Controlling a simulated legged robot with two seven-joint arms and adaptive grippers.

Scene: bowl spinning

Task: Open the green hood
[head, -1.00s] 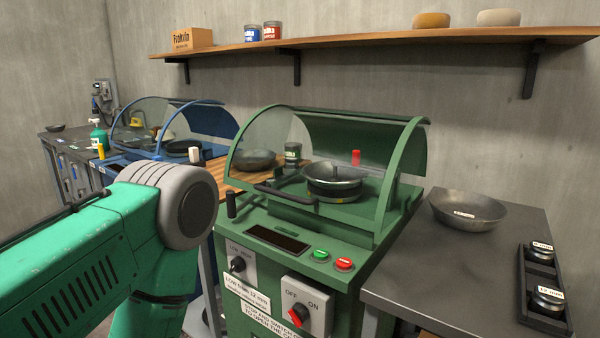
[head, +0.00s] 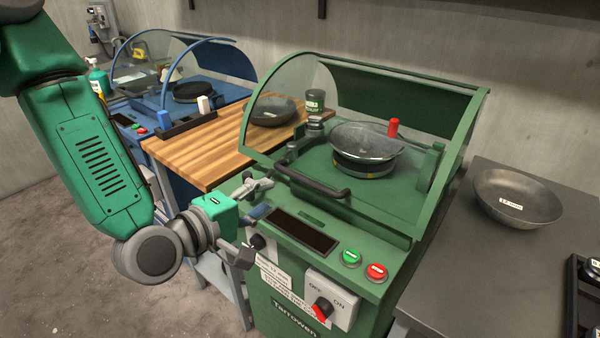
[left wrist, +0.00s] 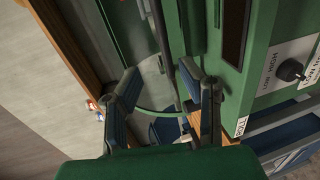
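The green machine carries a clear curved hood (head: 455,155) with green rims, which looks lowered over a pan (head: 365,145). A black bar handle (head: 312,181) is at the hood's front lower edge. My left gripper (head: 258,218) is at the machine's front left corner, left of and below the handle, apart from it in the head view. In the left wrist view my left gripper (left wrist: 160,72) has its two fingers spread with nothing between them. A dark bar, probably the handle, runs near the fingertips there. My right gripper is in no view.
Green and red buttons (head: 376,272) and a red-knobbed switch box (head: 330,298) are on the machine's front. A wooden bench (head: 200,150) and a blue machine (head: 215,90) stand left. A grey table with a bowl (head: 517,198) stands right.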

